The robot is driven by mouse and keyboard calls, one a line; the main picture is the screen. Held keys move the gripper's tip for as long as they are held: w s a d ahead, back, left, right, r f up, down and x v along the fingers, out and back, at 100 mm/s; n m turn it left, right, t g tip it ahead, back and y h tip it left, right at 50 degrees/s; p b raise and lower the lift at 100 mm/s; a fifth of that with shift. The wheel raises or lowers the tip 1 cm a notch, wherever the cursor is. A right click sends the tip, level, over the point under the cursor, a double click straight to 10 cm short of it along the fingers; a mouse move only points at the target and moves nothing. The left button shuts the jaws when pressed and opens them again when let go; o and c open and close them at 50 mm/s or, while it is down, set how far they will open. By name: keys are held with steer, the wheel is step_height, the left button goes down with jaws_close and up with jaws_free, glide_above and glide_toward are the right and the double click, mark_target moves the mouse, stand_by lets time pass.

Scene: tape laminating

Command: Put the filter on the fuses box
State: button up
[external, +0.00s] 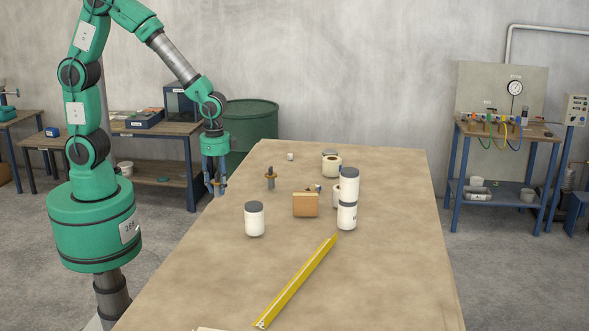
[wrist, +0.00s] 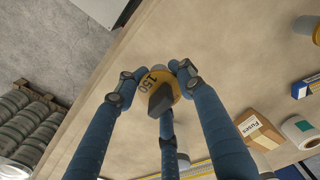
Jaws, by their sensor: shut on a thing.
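My gripper (external: 217,183) hangs above the left edge of the table. In the wrist view its blue fingers (wrist: 157,88) are shut on a yellow disc marked 150 (wrist: 156,76) with a dark grey post. The frames do not settle whether this disc is the filter. The fuses box (external: 305,205) is a small brown carton near the middle of the table, to the right of my gripper. It also shows in the wrist view (wrist: 258,130), with "Fuses" on its label and nothing seen on its top.
A similar post with a yellow disc (external: 270,178) stands between my gripper and the box. A white canister (external: 254,221) stands left of the box, and stacked canisters (external: 347,215) stand right. A yellow bar (external: 297,280) lies in front. The table's near left (external: 190,270) is clear.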

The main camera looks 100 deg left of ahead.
steer(key=w+a+r+p, duration=0.1)
steer(key=w+r, duration=0.2)
steer(key=w, duration=0.4)
steer(key=w+a+r+p, duration=0.1)
steer(key=w+r, duration=0.3)
steer(key=w, duration=0.3)
steer(key=shift+w+f, duration=0.1)
steer(key=p, duration=0.3)
glide_above(305, 194)
steer(key=shift+d+f, duration=0.25)
steer(key=shift+f, duration=0.45)
steer(key=shift+w, duration=0.15)
steer(key=shift+f, duration=1.8)
steer(key=shift+f, duration=0.15)
